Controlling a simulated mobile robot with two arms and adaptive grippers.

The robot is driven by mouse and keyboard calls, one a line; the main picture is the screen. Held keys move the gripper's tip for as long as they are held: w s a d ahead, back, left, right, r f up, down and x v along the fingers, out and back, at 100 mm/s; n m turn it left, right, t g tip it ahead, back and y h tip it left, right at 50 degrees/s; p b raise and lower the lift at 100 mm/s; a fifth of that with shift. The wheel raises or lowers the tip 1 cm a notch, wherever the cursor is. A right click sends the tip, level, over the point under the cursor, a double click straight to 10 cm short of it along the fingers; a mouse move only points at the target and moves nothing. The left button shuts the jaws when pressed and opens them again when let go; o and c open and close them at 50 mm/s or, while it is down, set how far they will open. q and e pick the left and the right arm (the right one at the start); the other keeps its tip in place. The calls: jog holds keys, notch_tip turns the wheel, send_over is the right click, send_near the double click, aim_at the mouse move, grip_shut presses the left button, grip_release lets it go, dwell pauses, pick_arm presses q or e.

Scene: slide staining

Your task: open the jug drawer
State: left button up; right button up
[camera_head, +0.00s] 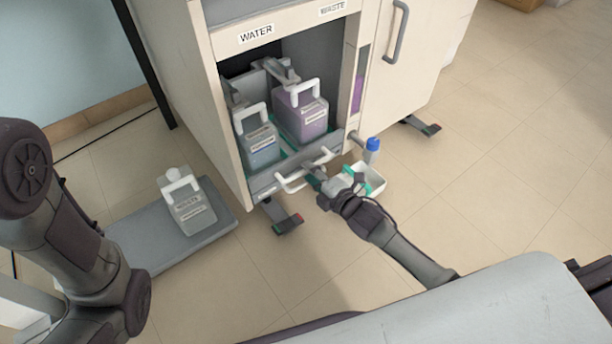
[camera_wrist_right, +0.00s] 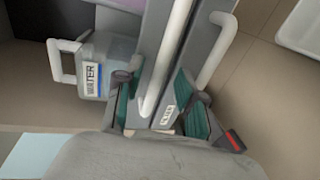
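The jug drawer's low grey front (camera_head: 264,184) runs along the bottom of the cabinet opening and looks roughly flush with the cabinet. A pale handle (camera_head: 292,186) stands out from it. Inside stand a grey jug (camera_head: 260,147) and a purple jug (camera_head: 302,116). My right gripper (camera_head: 318,180) is low in front of the drawer, at the handle. In the right wrist view its teal-padded fingers (camera_wrist_right: 158,108) stand apart on either side of a pale bar and the grey drawer front, with visible gaps. Contact is unclear. My left arm is at the left; its gripper is out of view.
A waste jug (camera_head: 188,205) stands on a grey platform (camera_head: 150,240) left of the cabinet. A cabinet foot (camera_head: 283,218) sticks out below. Floor at right is clear.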

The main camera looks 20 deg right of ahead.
jog(key=shift+b+x, duration=0.4)
jog(key=shift+x, duration=0.8)
grip_shut()
